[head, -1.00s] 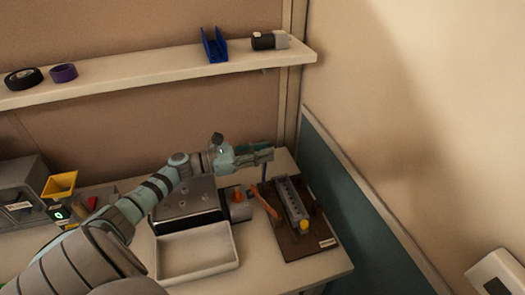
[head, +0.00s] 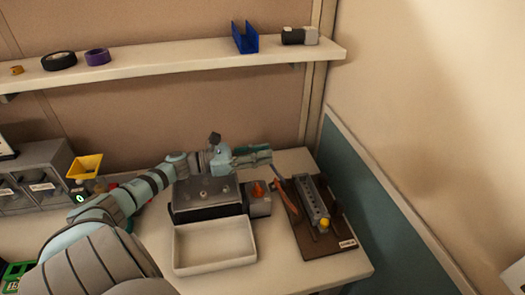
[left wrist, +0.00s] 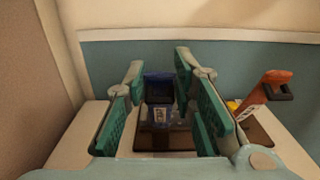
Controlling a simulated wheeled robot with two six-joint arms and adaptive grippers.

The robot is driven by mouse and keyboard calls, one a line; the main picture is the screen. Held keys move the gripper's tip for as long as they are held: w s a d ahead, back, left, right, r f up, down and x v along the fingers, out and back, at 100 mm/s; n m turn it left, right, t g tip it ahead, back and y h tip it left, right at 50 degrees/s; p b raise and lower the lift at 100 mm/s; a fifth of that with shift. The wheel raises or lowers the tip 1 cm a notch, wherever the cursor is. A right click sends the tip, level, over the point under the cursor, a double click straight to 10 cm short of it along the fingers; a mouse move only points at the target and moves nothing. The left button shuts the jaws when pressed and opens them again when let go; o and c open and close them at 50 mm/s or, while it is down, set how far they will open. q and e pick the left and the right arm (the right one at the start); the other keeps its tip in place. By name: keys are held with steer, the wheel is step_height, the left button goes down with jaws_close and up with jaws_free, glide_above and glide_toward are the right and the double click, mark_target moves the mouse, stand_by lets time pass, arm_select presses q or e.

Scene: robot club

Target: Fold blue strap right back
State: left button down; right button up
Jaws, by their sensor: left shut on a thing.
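The blue strap (left wrist: 158,88) stands up between the fingers of my left gripper (left wrist: 160,105) in the left wrist view. The gripper is shut on it. In the head view my left gripper (head: 264,154) is above the back left of a brown board (head: 330,247), and a bit of blue shows just below the fingers. A long grey slotted block (head: 312,200) lies on the board. My right gripper is out of view.
A yellow knob (head: 324,223) is at the block's near end. Left of the board are a dark box with a grey top (head: 207,192) and a white tray (head: 213,246). The teal wall panel (head: 375,190) rises close on the right. A shelf (head: 180,66) runs above.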

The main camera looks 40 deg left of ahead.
arm_select(q)
steer(key=shift+s+f, duration=0.25)
steer(key=shift+f, duration=0.5)
steer(key=c, duration=1.4)
jaws_free()
steer(key=shift+c, duration=0.2)
steer(key=shift+w+a, duration=0.15)
steer(key=shift+w, duration=0.1)
steer(key=v, duration=0.7)
steer(key=shift+s+a, duration=0.15)
steer(key=shift+s, duration=0.05)
